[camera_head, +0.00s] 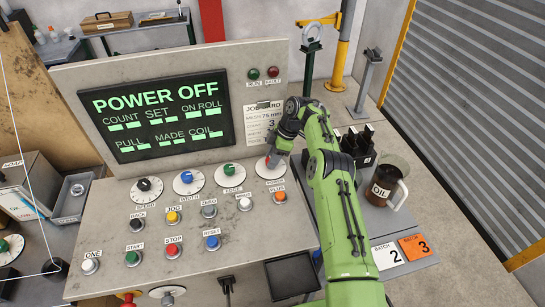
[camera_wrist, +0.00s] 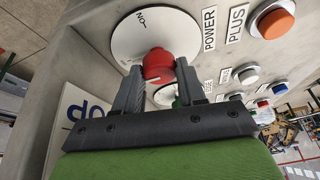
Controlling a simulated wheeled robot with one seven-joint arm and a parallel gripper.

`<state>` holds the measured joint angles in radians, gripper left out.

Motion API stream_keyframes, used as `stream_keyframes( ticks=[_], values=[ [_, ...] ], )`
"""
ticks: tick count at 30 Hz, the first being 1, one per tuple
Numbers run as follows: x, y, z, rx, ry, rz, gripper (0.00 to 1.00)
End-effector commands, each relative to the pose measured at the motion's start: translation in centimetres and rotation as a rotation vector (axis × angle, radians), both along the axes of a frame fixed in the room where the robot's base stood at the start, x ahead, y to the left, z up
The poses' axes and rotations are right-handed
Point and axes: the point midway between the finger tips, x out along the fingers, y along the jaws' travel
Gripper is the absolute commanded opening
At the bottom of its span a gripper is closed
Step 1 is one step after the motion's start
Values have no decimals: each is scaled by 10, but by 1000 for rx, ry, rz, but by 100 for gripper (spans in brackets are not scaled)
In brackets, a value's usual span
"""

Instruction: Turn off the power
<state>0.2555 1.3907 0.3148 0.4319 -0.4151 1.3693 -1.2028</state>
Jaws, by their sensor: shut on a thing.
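The power knob is red on a round white dial (camera_head: 282,168) at the right end of the panel's dial row. In the wrist view the red knob (camera_wrist: 159,65) sits between my gripper's (camera_wrist: 160,75) two dark fingers, which are shut on it. The dial there shows "NO" as seen, beside a "POWER" label (camera_wrist: 209,29). In the head view my arm partly covers the knob. The panel screen (camera_head: 155,113) reads "POWER OFF" in green letters, with "COUNT", "SET", "ON ROLL", "PULL", "MADE" and "COIL" below.
An orange "PLUS" button (camera_head: 279,198) is just below the power dial. Several other dials and buttons, such as the red stop button (camera_head: 173,251), fill the panel. An oil jug (camera_head: 386,184) stands right of my arm, near orange card 3 (camera_head: 414,246).

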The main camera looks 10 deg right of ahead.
Motion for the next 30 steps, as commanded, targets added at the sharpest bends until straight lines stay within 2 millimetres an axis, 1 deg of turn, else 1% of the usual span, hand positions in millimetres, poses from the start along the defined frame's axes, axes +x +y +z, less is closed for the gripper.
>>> stream_keyframes(
  ticks=[1,5,6,13,16,17,20,21,24,27,30],
  values=[
    [0,0,0,0,1,3,43],
    [0,0,0,0,1,1,63],
    [0,0,0,0,1,1,64],
    [0,0,0,0,0,0,64],
    [0,-3,7,0,-2,-1,64],
    [0,-5,12,-1,-2,-2,64],
    [0,-14,35,0,-4,-3,64],
    [0,-18,47,-1,-4,-3,64],
    [-1,-28,75,0,0,-2,64],
    [-2,-36,97,1,0,-1,64],
    [-2,-40,106,1,2,0,64]
  ],
)
